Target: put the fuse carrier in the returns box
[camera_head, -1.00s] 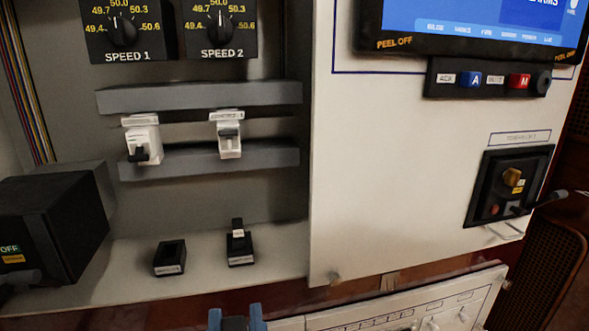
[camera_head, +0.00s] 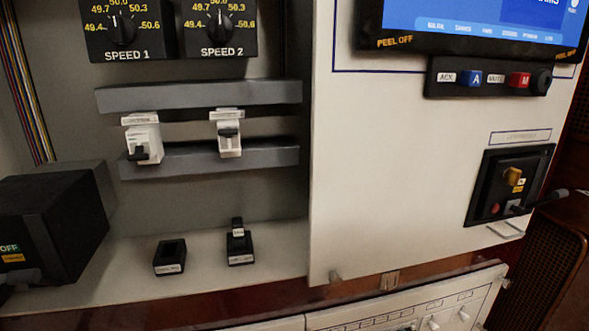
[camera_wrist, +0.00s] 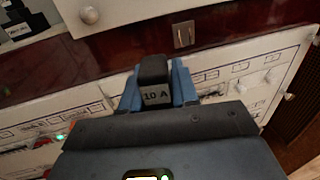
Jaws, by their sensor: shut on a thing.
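The carrier is held clear, in front of a white lower panel. My gripper and the carrier are out of the head view. No box marked as returns can be made out in either view. On the pale ledge, a black holder with an open top (camera_head: 170,257) stands at the left. A second black holder (camera_head: 241,249) stands to its right, with a labelled upright piece in it.
Two white breakers (camera_head: 143,140) (camera_head: 229,134) sit on the grey rails above the ledge. A black box (camera_head: 50,222) stands at far left. A black switch unit (camera_head: 508,186) with a protruding handle is on the right panel. A sloped white panel (camera_head: 420,302) lies below.

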